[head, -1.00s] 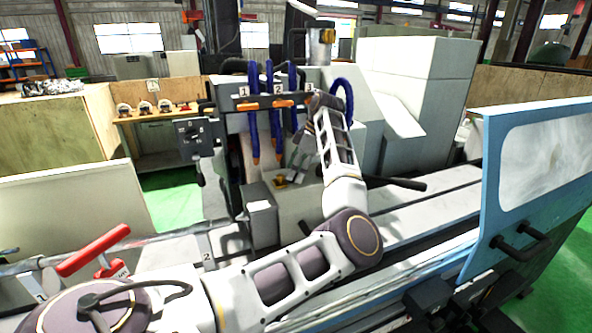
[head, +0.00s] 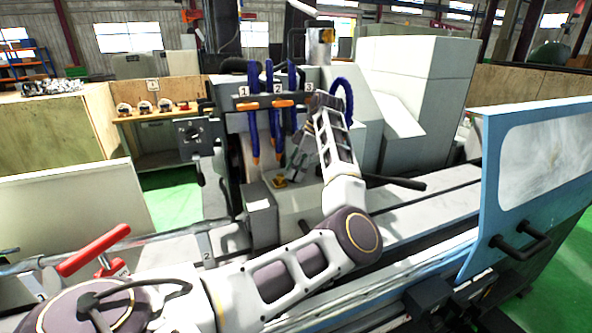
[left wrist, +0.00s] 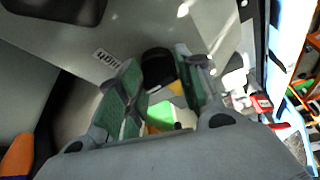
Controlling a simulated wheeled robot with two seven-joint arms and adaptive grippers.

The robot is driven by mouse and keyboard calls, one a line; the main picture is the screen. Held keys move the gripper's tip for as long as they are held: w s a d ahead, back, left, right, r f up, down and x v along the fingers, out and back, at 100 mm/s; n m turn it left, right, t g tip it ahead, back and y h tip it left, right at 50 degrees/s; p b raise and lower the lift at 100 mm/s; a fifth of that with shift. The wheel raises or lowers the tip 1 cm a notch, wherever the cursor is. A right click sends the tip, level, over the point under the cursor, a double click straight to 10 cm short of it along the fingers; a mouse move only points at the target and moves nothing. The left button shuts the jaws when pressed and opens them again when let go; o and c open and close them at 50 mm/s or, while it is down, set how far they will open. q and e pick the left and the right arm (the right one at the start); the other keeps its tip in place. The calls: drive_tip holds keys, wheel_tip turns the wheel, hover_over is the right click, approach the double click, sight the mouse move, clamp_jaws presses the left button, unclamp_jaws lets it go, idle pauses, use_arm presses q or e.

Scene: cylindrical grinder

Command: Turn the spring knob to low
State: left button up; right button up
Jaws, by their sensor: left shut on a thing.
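The spring knob shows in the left wrist view as a dark rounded piece (left wrist: 158,66) between my finger pads. A yellow part (left wrist: 175,88) shows beside it. A label reading HIGH (left wrist: 105,57), upside down in this view, is on the grey surface close by. My left gripper (head: 288,177) reaches down to the grey housing in the head view, beside a small yellow piece (head: 280,183). In the left wrist view, my left gripper (left wrist: 160,58) is shut on the knob, with a green-lined pad on each side. The knob's pointer direction is hidden. My right gripper is out of view.
Blue hoses with orange ends (head: 253,140) hang left of my gripper. A black lever (head: 395,183) sticks out to its right. A grey box (head: 260,213) stands at front left. A blue-framed guard (head: 535,180) stands at the right, and a red handle (head: 93,250) is at lower left.

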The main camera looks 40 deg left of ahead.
use_arm(q)
drive_tip(key=shift+r+n, duration=0.1)
drive_tip(key=shift+n, duration=0.2)
drive_tip(key=shift+n+g+h+p, duration=0.3)
drive_tip(key=shift+n+p, duration=0.15)
drive_tip(key=shift+n, duration=0.35)
drive_tip(key=shift+a, duration=0.1)
drive_tip(key=o, duration=1)
drive_tip(key=shift+o, duration=0.2)
drive_tip(key=shift+m, duration=0.3)
drive_tip(key=shift+m+y+b, duration=0.4)
drive_tip(key=shift+m+b, duration=0.05)
drive_tip(key=shift+m, duration=0.15)
